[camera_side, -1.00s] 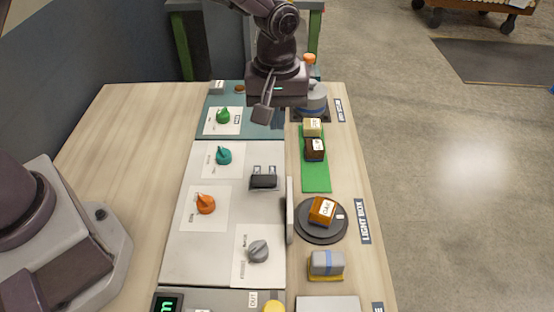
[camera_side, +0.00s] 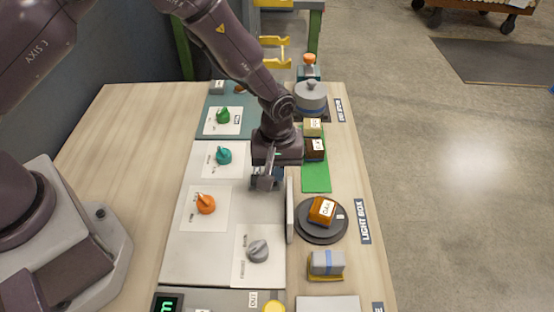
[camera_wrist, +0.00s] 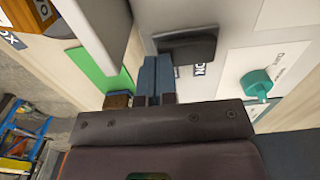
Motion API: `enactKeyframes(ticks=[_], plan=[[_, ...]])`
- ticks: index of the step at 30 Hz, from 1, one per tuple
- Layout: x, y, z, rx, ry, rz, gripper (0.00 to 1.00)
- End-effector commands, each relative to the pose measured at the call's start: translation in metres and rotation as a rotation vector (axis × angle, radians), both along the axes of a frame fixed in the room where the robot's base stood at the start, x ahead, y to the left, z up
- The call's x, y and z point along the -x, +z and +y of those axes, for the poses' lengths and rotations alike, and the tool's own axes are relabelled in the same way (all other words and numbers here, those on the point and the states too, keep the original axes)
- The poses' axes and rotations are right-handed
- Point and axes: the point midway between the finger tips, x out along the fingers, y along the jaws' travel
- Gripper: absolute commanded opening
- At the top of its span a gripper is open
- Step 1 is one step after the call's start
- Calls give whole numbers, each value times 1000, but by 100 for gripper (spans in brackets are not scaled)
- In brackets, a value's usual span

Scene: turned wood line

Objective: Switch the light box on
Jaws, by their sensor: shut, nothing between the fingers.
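The LIGHT BOX label (camera_side: 363,221) is on the table's right edge. Beside it is a round dark plate (camera_side: 318,234) carrying a brown OAK block (camera_side: 322,210), with an upright pale panel (camera_side: 290,210) to its left. A dark grey switch (camera_wrist: 188,46) is on the light grey panel (camera_side: 225,268); an ON mark (camera_wrist: 199,69) shows by it in the wrist view. My gripper (camera_side: 265,183) is over this switch and mostly hides it in the side view. Its fingers (camera_wrist: 156,72) are shut and empty, with their tips close to the switch. I cannot tell whether they touch it.
The same panel has a teal knob (camera_side: 223,156), an orange knob (camera_side: 205,204) and a grey knob (camera_side: 257,250). A green strip (camera_side: 316,178) with two blocks lies to the right. The wooden table (camera_side: 120,150) is bare on the left.

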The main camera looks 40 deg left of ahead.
Motion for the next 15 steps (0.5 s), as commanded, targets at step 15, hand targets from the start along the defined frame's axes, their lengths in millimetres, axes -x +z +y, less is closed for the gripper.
enactKeyframes(ticks=[15], plan=[[-1, -5, -1, -35, 0, 37, 0]])
